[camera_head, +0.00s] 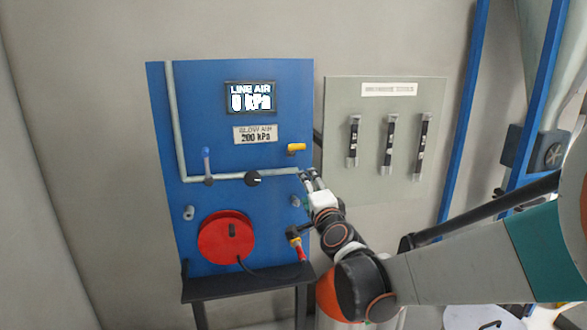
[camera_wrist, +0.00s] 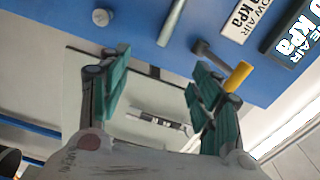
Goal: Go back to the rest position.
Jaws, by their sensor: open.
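My gripper (camera_head: 307,176) is in front of the right edge of the blue panel (camera_head: 225,110) in the head view, below a yellow-handled valve (camera_head: 296,148). In the wrist view, its two green-padded fingers (camera_wrist: 158,95) stand wide apart with nothing between them. The yellow handle (camera_wrist: 238,76) shows just beyond the right finger in that view; I cannot tell whether they touch. My arm reaches in from the right in the head view.
The panel has a display (camera_head: 250,98) reading 0 kPa, a black knob (camera_head: 252,178), a blue-handled lever (camera_head: 207,165) and a red reel (camera_head: 226,238). A grey board (camera_head: 385,90) with several black-banded tubes hangs to the right. Blue posts (camera_head: 464,110) stand farther right.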

